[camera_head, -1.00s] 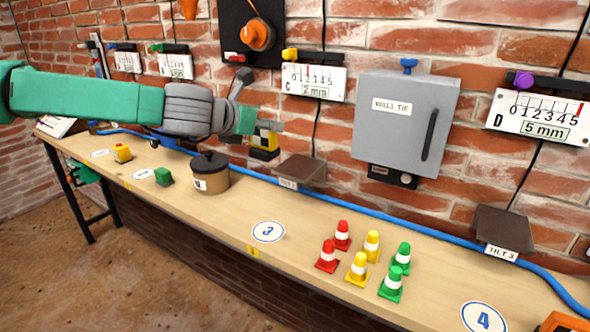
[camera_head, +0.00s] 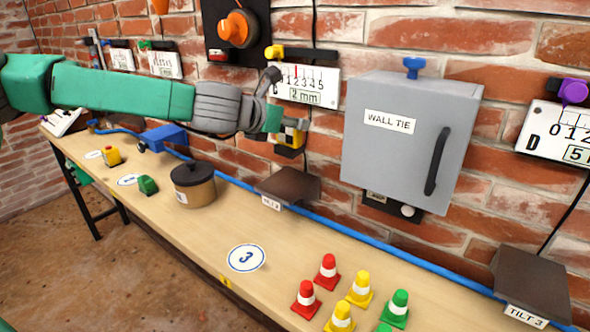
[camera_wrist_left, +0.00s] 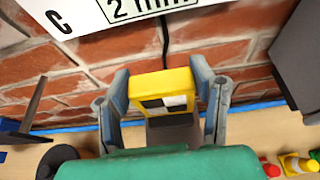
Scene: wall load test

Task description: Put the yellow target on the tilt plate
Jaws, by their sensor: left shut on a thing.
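The yellow target (camera_head: 289,138) is a small block with a black-and-white checkered face, seen clearly in the left wrist view (camera_wrist_left: 163,88). My left gripper (camera_head: 280,124) is shut on it, a finger on each side (camera_wrist_left: 163,98). The target is in the air in front of the brick wall. In the head view it appears above a brown tilt plate (camera_head: 288,184) at the bench's back edge, with a visible gap between them. That plate's label is hard to read. Another plate, labelled TILT 3 (camera_head: 530,282), is at the right. My right gripper is not in view.
A grey WALL TIE cabinet (camera_head: 408,140) is right of the target. The 2 mm gauge (camera_head: 305,86) is just above it. A lidded pot (camera_head: 193,186) stands left of the plate. Several cones (camera_head: 328,272) stand in front. A blue hose (camera_head: 345,228) runs along the bench's back.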

